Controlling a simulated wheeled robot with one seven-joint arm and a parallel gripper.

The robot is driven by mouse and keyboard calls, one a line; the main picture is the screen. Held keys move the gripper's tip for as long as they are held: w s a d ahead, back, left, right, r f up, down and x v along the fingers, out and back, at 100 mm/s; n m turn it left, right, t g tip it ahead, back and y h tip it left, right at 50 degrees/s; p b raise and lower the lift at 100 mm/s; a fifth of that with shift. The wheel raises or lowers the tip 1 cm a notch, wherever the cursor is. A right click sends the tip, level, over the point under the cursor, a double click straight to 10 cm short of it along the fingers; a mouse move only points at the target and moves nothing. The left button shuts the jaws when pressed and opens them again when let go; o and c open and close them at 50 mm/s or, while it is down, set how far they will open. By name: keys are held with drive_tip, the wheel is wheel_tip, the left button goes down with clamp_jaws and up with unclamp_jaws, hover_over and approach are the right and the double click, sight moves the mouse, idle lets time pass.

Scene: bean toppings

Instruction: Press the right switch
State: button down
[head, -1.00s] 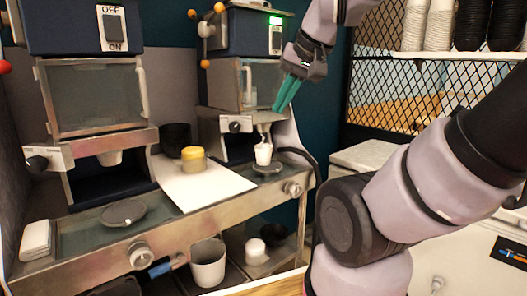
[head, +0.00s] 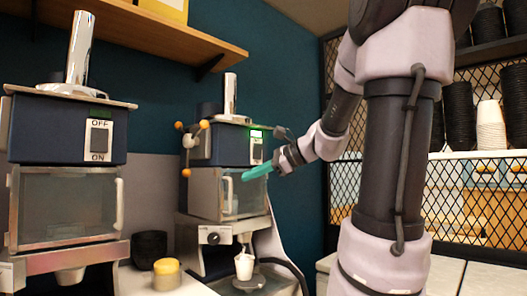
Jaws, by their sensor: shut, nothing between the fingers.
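The right switch (head: 257,151) is a small pale panel on the front right of the right machine's dark blue box (head: 229,145). A green light (head: 256,133) glows just above it. My gripper (head: 244,177) has teal fingers that are shut and empty. The fingers point left, and their tips are in front of the machine near the top of its clear-windowed compartment, a little below the switch in the picture. I cannot tell whether they touch the machine. The switch's rocker is too small to read its position.
The left machine (head: 68,125) has a larger switch (head: 99,140) marked OFF and ON. A white cup (head: 244,266) stands under the right machine's spout. Cup stacks (head: 490,125) fill shelves at right.

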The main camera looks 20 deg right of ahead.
sight(259, 148)
drive_tip(key=w+d+r+m+t, duration=0.2)
drive_tip(key=w+d+m, duration=0.1)
drive_tip(key=d, duration=0.3)
drive_tip(key=w+d+r+m+t+h, duration=0.1)
drive_tip(key=w+d+r+m+t, duration=0.2)
drive_tip(key=d, duration=0.4)
drive_tip(key=w+d+r+m+t+h, duration=0.1)
drive_tip(key=w+d+r+m+t, duration=0.1)
drive_tip(key=d+m, duration=0.4)
drive_tip(key=shift+w+d+r+t, duration=0.2)
drive_tip(key=shift+w+r+t, duration=0.15)
drive_tip(key=shift+w+t, duration=0.6)
drive_tip(key=shift+w+g, duration=0.25)
drive_tip(key=shift+w, duration=0.05)
drive_tip(key=x, duration=1.3)
drive_tip(key=shift+w+f, duration=0.1)
drive_tip(key=shift+w, duration=0.3)
drive_tip(key=shift+a+h, duration=0.1)
drive_tip(key=shift+h, duration=0.2)
